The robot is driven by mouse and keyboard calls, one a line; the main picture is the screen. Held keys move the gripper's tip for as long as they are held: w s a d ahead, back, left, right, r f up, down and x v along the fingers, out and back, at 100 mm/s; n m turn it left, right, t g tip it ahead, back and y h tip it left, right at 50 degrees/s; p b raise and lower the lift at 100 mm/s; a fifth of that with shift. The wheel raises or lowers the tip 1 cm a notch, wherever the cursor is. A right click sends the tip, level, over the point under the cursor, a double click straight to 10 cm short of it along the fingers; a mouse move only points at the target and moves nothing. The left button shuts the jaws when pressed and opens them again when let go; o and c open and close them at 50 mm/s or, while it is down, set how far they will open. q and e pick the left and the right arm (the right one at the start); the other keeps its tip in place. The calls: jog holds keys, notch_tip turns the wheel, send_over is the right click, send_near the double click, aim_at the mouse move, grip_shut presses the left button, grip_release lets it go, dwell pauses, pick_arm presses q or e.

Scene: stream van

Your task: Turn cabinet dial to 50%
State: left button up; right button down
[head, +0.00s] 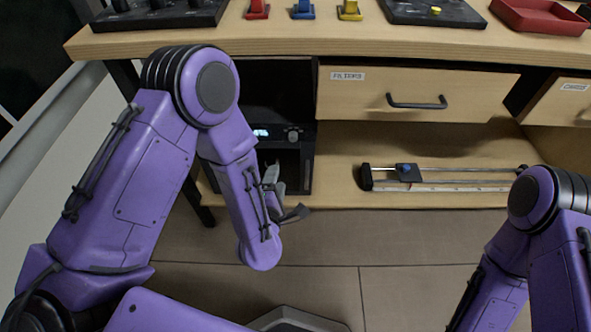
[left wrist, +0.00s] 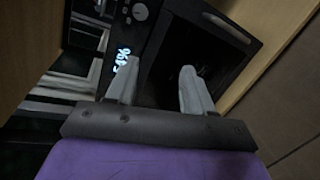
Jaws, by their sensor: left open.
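The black cabinet (head: 308,165) stands under the bench. Its dial (head: 293,135) sits on the front panel, right of a small lit display (head: 261,132). In the left wrist view the dial (left wrist: 140,11) is at the top, and the tilted display (left wrist: 122,59) seems to read 54%. My left gripper (head: 284,194) is below the dial in the head view, in front of the cabinet. Its fingers (left wrist: 158,67) are apart with nothing between them, and the dial lies beyond them. Only part of my right arm shows; its gripper is out of view.
The wooden bench top (head: 420,38) overhangs the cabinet. A labelled drawer (head: 350,100) with a black handle (head: 417,103) is right of it. The floor (head: 400,240) in front is clear.

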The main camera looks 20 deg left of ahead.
aim_at(293, 140)
pick_arm(q)
jog(key=w+n+b, duration=0.1)
jog(key=w, duration=0.3)
jog(key=w+r+n+t+b, duration=0.1)
jog(key=w+n, duration=0.1)
jog(key=w, duration=0.2)
jog(key=w+n+t+b, duration=0.1)
jog(key=w+n, duration=0.1)
jog(key=w, duration=0.2)
jog(key=shift+w+d+r+y, duration=0.2)
jog(key=shift+w+r+y, duration=0.1)
jog(key=shift+w, duration=0.05)
pick_arm(e)
notch_tip(293, 140, down, 6)
jog(key=shift+r, duration=0.2)
pick_arm(q)
grip_shut()
